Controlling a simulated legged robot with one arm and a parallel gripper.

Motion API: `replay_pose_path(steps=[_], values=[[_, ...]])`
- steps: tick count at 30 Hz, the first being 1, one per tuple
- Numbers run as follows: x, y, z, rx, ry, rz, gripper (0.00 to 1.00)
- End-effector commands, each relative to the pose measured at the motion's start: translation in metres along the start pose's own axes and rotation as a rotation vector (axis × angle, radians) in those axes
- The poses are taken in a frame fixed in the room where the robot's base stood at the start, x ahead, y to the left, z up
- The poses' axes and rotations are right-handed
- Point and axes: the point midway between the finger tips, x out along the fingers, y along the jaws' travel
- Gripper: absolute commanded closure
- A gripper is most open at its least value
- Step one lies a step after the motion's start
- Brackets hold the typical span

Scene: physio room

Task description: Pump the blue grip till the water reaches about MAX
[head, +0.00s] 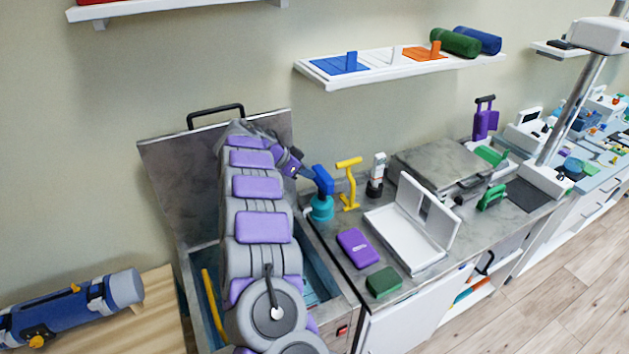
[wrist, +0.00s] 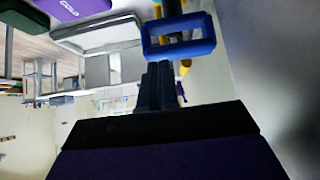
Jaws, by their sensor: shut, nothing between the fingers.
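The blue grip (head: 322,181) stands on top of a teal pump (head: 321,208) on the counter, just right of the open metal basin (head: 190,290). In the wrist view the blue grip (wrist: 180,36) shows as a rectangular loop close ahead. My gripper (head: 305,174) is just left of the grip. In the wrist view my gripper (wrist: 158,66) has its dark fingers together and empty, with tips by the loop's edge; I cannot tell whether they touch it. My arm hides much of the basin. No water level or MAX mark is readable.
A yellow pump-like handle (head: 348,180) and a grey-white bottle (head: 377,175) stand close right of the grip. A purple box (head: 354,247), green block (head: 383,282) and open white case (head: 405,240) lie in front. The basin's raised lid (head: 170,185) stands behind my arm.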

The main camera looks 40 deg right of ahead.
Motion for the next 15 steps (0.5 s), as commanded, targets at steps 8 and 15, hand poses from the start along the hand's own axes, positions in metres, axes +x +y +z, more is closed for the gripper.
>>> replay_pose_path(steps=[8, 15], values=[[-0.046, 0.001, -0.002, 0.003, -0.001, -0.002, 1.0], [-0.057, 0.001, -0.001, 0.003, 0.0, -0.002, 1.0]])
